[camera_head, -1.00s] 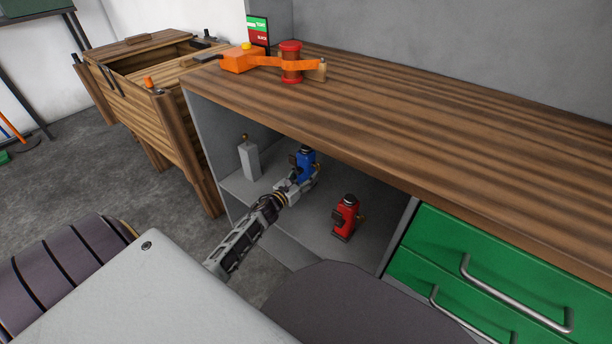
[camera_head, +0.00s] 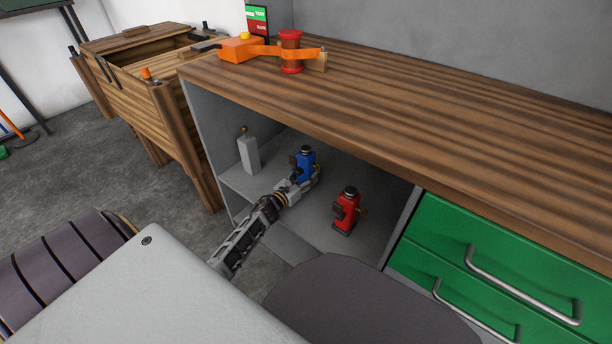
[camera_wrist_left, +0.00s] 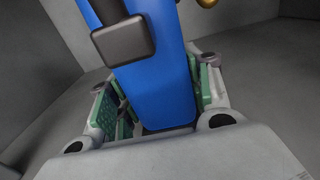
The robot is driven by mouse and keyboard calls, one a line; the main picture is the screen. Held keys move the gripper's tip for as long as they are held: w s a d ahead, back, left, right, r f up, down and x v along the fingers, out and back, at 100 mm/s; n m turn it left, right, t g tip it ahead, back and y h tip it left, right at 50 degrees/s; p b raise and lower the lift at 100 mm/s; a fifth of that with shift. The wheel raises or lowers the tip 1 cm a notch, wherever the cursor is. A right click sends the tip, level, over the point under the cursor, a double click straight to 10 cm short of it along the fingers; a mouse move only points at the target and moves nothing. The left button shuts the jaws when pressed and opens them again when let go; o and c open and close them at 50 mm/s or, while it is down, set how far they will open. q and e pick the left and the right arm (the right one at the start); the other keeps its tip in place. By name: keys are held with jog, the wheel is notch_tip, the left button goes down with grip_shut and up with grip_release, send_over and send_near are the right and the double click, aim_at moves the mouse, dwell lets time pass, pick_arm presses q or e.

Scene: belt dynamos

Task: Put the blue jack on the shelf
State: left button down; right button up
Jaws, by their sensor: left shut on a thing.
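The blue jack (camera_head: 306,164) is upright inside the open grey shelf compartment (camera_head: 300,228) under the wooden worktop. My left gripper (camera_head: 303,184) reaches into the compartment and is shut on the jack's lower part. In the left wrist view the blue jack (camera_wrist_left: 158,85) stands between the green-padded fingers (camera_wrist_left: 160,98). I cannot tell if its base touches the shelf floor, as the gripper hides it. My right gripper is not in view.
A red jack (camera_head: 346,211) stands to the right in the same compartment, and a grey bottle-like object (camera_head: 248,152) to the left. Green drawers (camera_head: 490,270) close off the right side. An orange tool (camera_head: 262,53) lies on the worktop (camera_head: 420,125).

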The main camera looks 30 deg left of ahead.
pick_arm(q)
jog(key=shift+r, duration=0.15)
jog(key=c, duration=0.6)
grip_release()
jog(key=shift+f, duration=0.2)
jog(key=shift+c, duration=0.2)
jog(key=shift+r, duration=0.15)
jog(key=shift+s+a+p, duration=0.15)
jog(key=shift+s+p, duration=0.35)
jog(key=shift+s, duration=1.5)
jog(key=shift+s+a+p, duration=0.15)
jog(key=shift+s+p, duration=0.35)
jog(key=shift+s, duration=1.55)
jog(key=shift+s+a+p, duration=0.15)
jog(key=shift+s+p, duration=0.35)
jog(key=shift+s, duration=1.5)
